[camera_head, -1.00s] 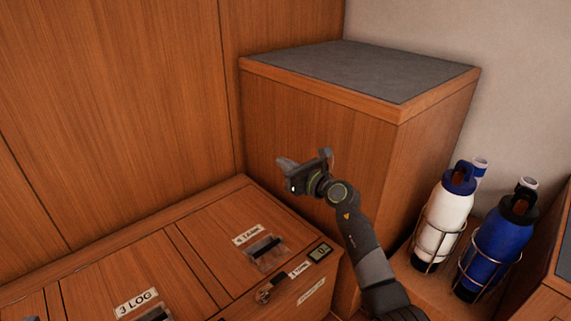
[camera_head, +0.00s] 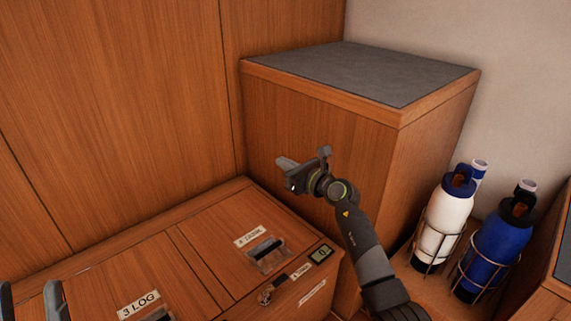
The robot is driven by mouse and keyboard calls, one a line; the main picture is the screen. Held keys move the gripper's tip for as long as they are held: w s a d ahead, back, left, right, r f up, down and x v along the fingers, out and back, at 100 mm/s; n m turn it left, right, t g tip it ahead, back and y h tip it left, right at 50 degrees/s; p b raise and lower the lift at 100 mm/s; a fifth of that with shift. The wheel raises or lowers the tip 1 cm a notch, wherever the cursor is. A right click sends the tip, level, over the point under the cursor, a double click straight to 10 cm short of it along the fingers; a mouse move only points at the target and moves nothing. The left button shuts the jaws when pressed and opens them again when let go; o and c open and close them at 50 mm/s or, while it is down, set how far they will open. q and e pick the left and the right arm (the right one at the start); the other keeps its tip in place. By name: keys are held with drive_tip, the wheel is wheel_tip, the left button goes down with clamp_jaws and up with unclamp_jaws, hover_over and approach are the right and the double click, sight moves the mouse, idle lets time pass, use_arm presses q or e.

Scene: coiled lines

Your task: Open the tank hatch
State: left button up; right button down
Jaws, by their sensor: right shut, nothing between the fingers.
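The tank hatch (camera_head: 213,240) is a wooden lid in the bench top, lying flat and closed. It bears a white label (camera_head: 253,236) that seems to read "4 TANK" and a recessed pull (camera_head: 267,255) with a dark bar. My left gripper (camera_head: 31,300) shows at the lower left edge as two grey fingertips set apart, open, well left of the hatch. The rest of the left arm is out of view.
The "3 LOG" hatch (camera_head: 105,280) adjoins on the left. A small display (camera_head: 321,254) and a metal latch or keys (camera_head: 266,293) sit near the bench's front edge. White (camera_head: 441,225) and blue (camera_head: 498,245) bottles stand in wire holders at right. The cabinet (camera_head: 330,125) rises behind.

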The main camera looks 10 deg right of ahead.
use_arm(q)
drive_tip(key=shift+w+a+f+n+g+y, duration=0.25)
drive_tip(key=shift+w+f+n+y, duration=0.1)
drive_tip(key=shift+w+n+y, duration=0.3)
drive_tip(key=shift+w+a+f+n+g+y, duration=0.3)
drive_tip(key=shift+n+y, duration=0.2)
drive_tip(key=shift+y, duration=0.25)
drive_tip(key=shift+w+a+f+n+g+y, duration=0.25)
drive_tip(key=shift+w+f+n+y, duration=0.1)
drive_tip(key=shift+w+n+y, duration=0.3)
drive_tip(key=shift+w+a+f+g+y+p, duration=0.1)
drive_tip(key=shift+w+f+g+y+p, duration=0.2)
drive_tip(key=shift+y, duration=0.25)
drive_tip(key=shift+n, duration=0.3)
